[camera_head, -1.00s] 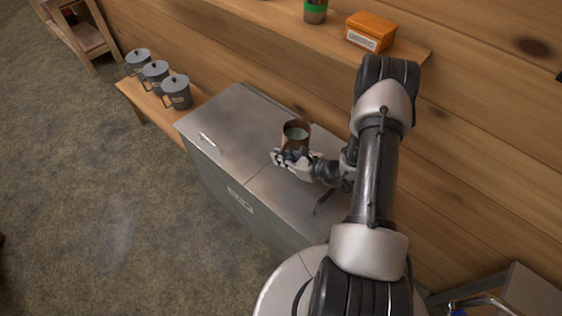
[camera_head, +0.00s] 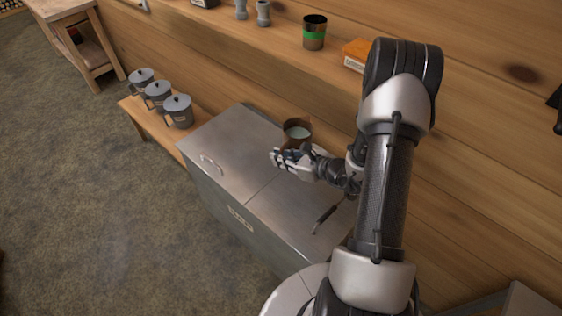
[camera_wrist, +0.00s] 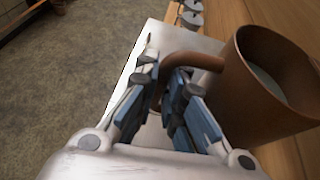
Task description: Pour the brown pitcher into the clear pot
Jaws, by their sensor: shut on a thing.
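The brown pitcher (camera_head: 297,133) is in my gripper above the metal chest, with pale liquid inside. In the wrist view the brown pitcher (camera_wrist: 262,100) is at the right and leans in the picture. My gripper (camera_head: 283,160) is shut on its handle; in the wrist view the fingers of my gripper (camera_wrist: 172,95) close around that handle. I cannot make out a clear pot in either view.
Several lidded grey mugs (camera_head: 178,111) stand on a bench. A shelf along the wall holds a green-banded cup (camera_head: 314,32) and an orange box (camera_head: 357,54).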

